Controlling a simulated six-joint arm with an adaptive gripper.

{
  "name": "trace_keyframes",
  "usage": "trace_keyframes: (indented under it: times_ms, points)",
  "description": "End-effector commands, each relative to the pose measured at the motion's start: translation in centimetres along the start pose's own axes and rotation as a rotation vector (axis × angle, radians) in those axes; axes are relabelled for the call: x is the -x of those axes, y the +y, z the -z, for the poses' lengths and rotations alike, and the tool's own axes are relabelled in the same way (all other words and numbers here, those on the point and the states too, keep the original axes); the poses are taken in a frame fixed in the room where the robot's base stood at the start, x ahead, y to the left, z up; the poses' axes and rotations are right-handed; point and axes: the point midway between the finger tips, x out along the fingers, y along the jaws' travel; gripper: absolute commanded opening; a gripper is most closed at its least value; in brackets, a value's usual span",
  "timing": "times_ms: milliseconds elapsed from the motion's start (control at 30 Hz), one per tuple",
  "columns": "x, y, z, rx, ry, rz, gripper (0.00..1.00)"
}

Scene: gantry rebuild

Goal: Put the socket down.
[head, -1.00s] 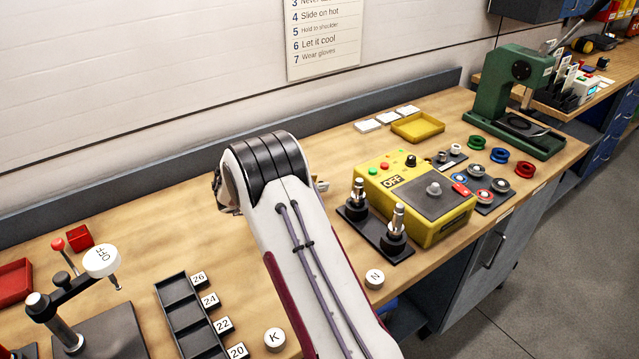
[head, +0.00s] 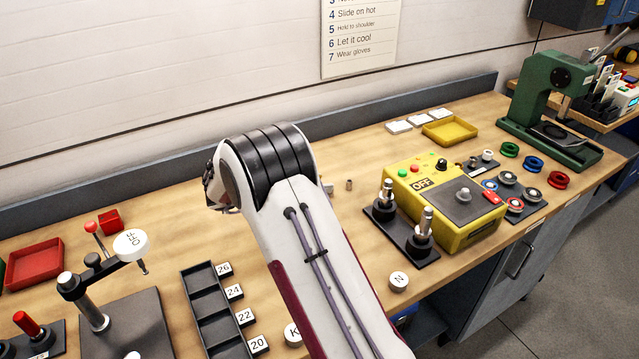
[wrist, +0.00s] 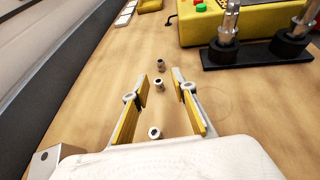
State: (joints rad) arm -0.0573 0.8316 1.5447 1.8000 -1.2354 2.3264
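My gripper (wrist: 161,92) is open in the wrist view, with a gap between its two yellow-padded fingers. Three small metal sockets with dark hollow tops show there: one beyond the fingertips (wrist: 160,64), one near the tips in the gap (wrist: 159,84), and one lower, between the fingers close to the palm (wrist: 154,133). No finger visibly touches a socket. I cannot tell which socket the task means. In the head view one small socket (head: 349,184) stands on the bench right of my arm, while my gripper is largely hidden behind the arm.
The yellow control box (head: 447,205) and a dark base with two metal posts (head: 402,236) stand to the right. A black slotted tray (head: 216,312) lies in front, left of my arm. A yellow tray (head: 450,130) is farther back. Bare wood surrounds the sockets.

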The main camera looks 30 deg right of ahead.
Motion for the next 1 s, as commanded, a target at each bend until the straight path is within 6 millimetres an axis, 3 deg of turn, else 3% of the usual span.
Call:
trace_keyframes:
  times_ms: [533, 767, 1000]
  points:
    - [0.3, 0.7, -0.8, 0.028, 0.002, -0.037, 0.27]
    - [2.3, 3.4, -4.1, 0.163, -0.007, -0.2, 0.27]
    - [6.6, 6.6, -8.8, 0.412, -0.068, -0.454, 0.27]
